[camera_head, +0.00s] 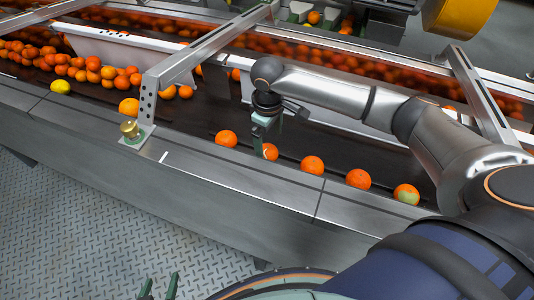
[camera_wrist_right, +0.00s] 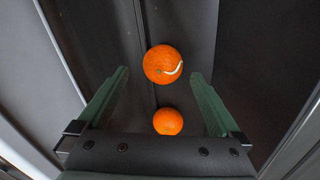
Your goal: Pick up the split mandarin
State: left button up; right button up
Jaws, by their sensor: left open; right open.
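The split mandarin (camera_head: 271,152) is orange and lies on the dark conveyor, partly covered by my right gripper in the head view. In the right wrist view the split mandarin (camera_wrist_right: 160,60) shows a curved pale split on its lower right side. My right gripper (camera_head: 262,145) points down over it, open and empty. In the wrist view the two green fingers (camera_wrist_right: 159,74) stand apart on either side of the mandarin, with visible gaps. My left gripper (camera_head: 158,287) is open and empty at the bottom edge, over the floor.
A whole mandarin (camera_wrist_right: 168,121) lies close by in the wrist view. On the belt are more mandarins (camera_head: 227,139), (camera_head: 312,165), (camera_head: 358,179) and one with a green patch (camera_head: 406,194). A metal bracket (camera_head: 160,85) crosses the belt at left. A steel rail (camera_head: 230,187) edges the front.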

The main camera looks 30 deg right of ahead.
aim_at(266, 148)
jog(key=f, duration=0.5)
jog(key=shift+w+a+b, duration=0.1)
jog(key=shift+a+b, duration=0.15)
jog(key=shift+b, duration=0.15)
jog(key=shift+c, duration=0.4)
jog(key=c, duration=1.3)
